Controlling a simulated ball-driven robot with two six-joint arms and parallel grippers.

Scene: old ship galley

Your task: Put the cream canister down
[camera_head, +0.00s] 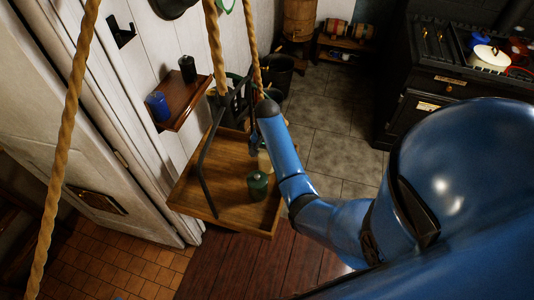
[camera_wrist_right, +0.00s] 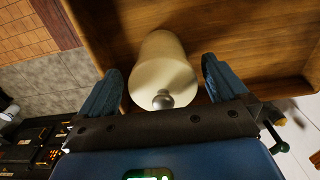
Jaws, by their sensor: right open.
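The cream canister (camera_wrist_right: 160,65) stands on the wooden hanging tray, between the two blue fingers of my right gripper (camera_wrist_right: 162,68) in the wrist view. The fingers are open, with a gap on each side of the canister. Its grey knob faces the wrist camera. In the head view the cream canister (camera_head: 265,160) is mostly hidden behind my right arm; the right gripper (camera_head: 254,143) is there over the tray (camera_head: 218,178). My left gripper is not in view.
Ropes and a dark bar (camera_head: 204,165) cross the tray's left and back. A wall shelf (camera_head: 185,101) with blue and black canisters is at the left. A stove (camera_head: 440,85) stands at the right.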

